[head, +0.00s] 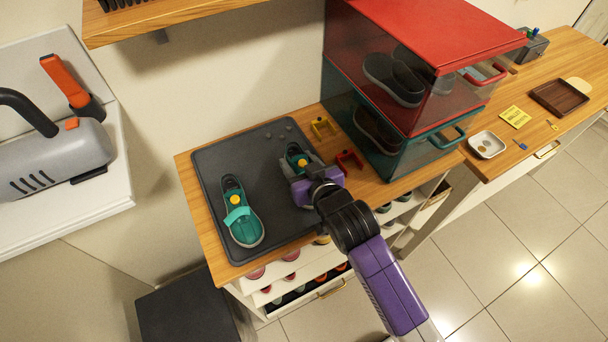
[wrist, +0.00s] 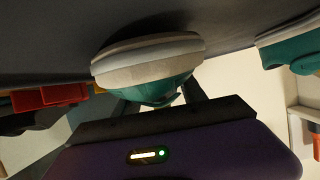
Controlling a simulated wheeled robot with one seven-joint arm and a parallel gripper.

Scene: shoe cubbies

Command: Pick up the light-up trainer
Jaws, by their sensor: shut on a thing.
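Two similar teal trainers with yellow round badges and pale soles show in the head view. One trainer (head: 240,222) lies on the left part of the dark mat, clear of my gripper. The other trainer (head: 294,153) is at the mat's right side, partly hidden by my gripper (head: 303,180). My gripper is shut on this right-hand trainer. In the wrist view its pale sole edge and teal upper (wrist: 150,62) sit between my fingers (wrist: 157,98). I cannot tell whether it touches the mat. No lights show, so I cannot tell which one is the light-up trainer.
The dark mat (head: 215,167) lies on a wooden top. A yellow bracket (head: 323,127) and a red bracket (head: 349,160) stand right of the held trainer. Stacked red (head: 440,35) and teal (head: 400,165) clear boxes with dark shoes stand close behind. Open shelves with shoes are below.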

